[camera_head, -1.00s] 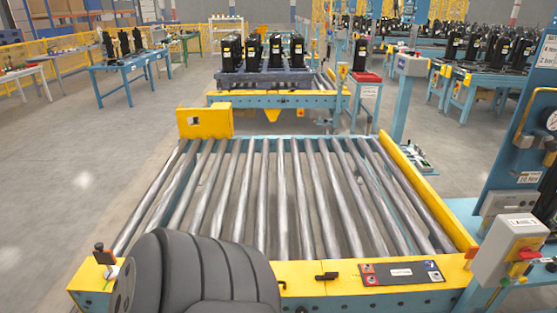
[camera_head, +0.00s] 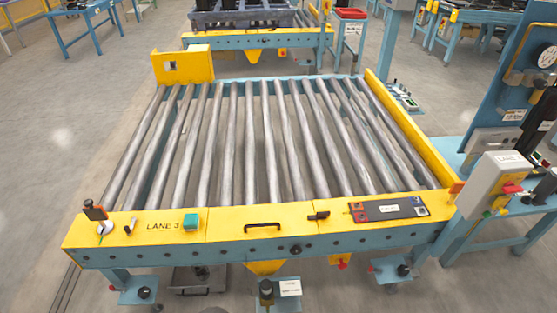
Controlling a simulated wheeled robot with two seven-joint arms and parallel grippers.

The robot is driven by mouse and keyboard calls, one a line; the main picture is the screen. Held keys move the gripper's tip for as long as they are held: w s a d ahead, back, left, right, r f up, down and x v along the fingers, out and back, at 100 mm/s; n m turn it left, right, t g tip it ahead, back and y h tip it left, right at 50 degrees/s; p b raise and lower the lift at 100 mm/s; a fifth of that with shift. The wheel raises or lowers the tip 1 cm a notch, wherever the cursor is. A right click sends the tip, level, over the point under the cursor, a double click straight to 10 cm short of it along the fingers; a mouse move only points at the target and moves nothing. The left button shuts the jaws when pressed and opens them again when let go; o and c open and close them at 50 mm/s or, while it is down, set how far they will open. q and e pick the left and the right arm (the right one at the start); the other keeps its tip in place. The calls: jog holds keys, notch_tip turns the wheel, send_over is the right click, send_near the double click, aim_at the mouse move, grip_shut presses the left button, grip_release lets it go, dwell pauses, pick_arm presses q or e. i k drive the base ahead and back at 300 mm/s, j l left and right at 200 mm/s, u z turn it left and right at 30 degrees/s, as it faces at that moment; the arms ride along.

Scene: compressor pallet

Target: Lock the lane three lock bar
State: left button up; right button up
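The lane three conveyor has a yellow front rail (camera_head: 225,227) marked "LANE 3" at its left part. A black lever with an orange-brown part (camera_head: 95,211) stands at the rail's left end, beside a white round plate (camera_head: 105,228). A black handle (camera_head: 262,226) lies at the rail's middle, and a small black latch (camera_head: 318,215) sits right of it. A teal button (camera_head: 190,222) is near the label. I cannot tell which part is the lock bar or whether it is locked. Neither gripper is in view.
The metal rollers (camera_head: 250,140) are empty. A yellow block (camera_head: 183,67) stands at the far left corner, and a yellow side rail (camera_head: 400,125) runs along the right. A grey control box (camera_head: 497,185) stands at the right. The floor at left (camera_head: 60,140) is clear.

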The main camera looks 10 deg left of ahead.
aim_at(500, 203)
jog(key=u, duration=0.4)
jog(key=z, duration=1.7)
